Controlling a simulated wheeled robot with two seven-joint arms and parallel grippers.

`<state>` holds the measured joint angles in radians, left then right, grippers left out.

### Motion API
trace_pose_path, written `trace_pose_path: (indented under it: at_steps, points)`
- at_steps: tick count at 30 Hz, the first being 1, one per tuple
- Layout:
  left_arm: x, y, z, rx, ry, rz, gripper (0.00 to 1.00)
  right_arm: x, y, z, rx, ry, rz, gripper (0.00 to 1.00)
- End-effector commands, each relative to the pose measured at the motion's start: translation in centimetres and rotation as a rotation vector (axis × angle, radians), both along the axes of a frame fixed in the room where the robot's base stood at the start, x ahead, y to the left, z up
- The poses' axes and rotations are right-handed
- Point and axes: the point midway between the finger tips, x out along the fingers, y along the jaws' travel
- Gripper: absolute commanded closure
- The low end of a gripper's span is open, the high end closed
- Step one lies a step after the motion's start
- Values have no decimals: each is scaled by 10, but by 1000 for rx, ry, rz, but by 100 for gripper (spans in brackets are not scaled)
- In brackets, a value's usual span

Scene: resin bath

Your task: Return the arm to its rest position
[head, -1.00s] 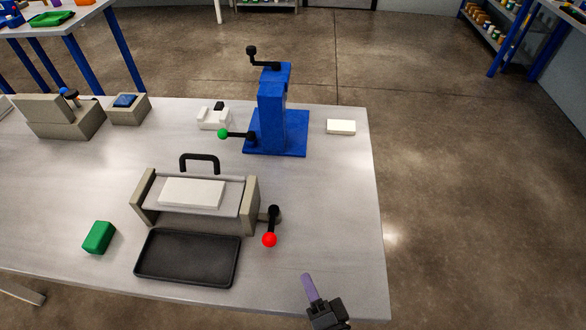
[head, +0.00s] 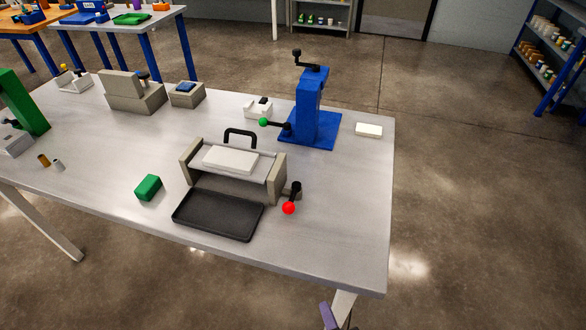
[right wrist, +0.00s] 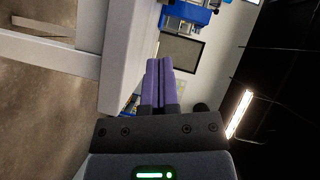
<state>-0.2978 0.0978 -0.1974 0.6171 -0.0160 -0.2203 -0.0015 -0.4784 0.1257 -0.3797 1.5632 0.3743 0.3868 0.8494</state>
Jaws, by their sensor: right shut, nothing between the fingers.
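My right gripper (head: 328,316) shows only as a purple fingertip at the bottom edge of the head view, below the table's front edge. In the right wrist view its two purple fingers (right wrist: 159,85) lie together, shut and empty. The grey table (head: 330,250) stands apart from the fingers. My left gripper is in neither view.
On the table are a resin bath fixture (head: 278,178) with a red-knobbed lever, a black tray (head: 217,215), a green block (head: 148,187), a blue press (head: 309,108) and a white block (head: 369,130). The table's right front part is clear. Open floor (head: 470,220) lies to the right.

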Motion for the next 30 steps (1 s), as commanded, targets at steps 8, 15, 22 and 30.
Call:
trace_pose_path:
  at_steps: [8, 15, 22, 30]
  points:
    - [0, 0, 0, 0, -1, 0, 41, 6, 7, 2, -263, 123, 164, 100]
    - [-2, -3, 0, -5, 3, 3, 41, -2, -5, 8, -606, 280, 367, 100]
    - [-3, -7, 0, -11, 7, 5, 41, -26, -36, 20, -907, 459, 552, 100]
    - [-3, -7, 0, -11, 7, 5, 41, -66, -77, 45, -1151, 683, 741, 100]
